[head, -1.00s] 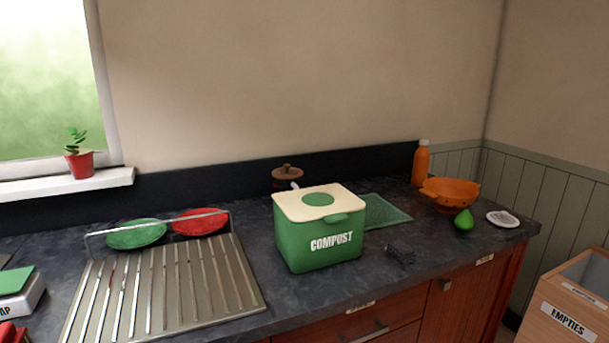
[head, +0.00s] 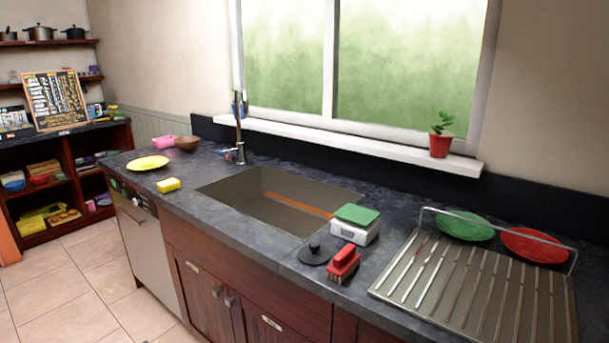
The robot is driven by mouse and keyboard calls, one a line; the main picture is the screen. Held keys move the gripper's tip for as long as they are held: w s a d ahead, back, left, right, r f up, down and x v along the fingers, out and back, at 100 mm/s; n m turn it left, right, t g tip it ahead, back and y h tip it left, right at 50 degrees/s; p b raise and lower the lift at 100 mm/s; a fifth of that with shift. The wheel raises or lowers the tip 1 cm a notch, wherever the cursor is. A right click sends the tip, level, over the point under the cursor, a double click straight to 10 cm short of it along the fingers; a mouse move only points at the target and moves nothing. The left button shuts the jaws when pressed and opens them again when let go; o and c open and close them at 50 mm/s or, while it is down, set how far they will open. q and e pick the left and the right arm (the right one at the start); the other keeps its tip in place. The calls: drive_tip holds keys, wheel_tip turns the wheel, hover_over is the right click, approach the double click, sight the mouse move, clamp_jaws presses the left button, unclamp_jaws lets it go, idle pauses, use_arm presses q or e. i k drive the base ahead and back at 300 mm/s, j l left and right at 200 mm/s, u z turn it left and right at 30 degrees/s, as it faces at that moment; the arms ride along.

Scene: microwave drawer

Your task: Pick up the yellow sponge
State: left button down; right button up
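A small yellow sponge (head: 168,184) lies on the dark countertop in the head view, left of the sink and near the counter's front edge. It sits just in front of a yellow plate (head: 147,163) and is apart from it. Nothing covers the sponge. Neither of my grippers shows in the head view.
The sink (head: 268,198) is to the right of the sponge. A pink item (head: 164,142) and brown bowl (head: 187,143) stand behind the plate. A red brush (head: 343,263), black lid (head: 319,250) and white box with green top (head: 354,229) lie right of the sink. Tiled floor (head: 75,290) in front is clear.

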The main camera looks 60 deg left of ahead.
sight(165, 187)
drive_tip(key=u, duration=2.75)
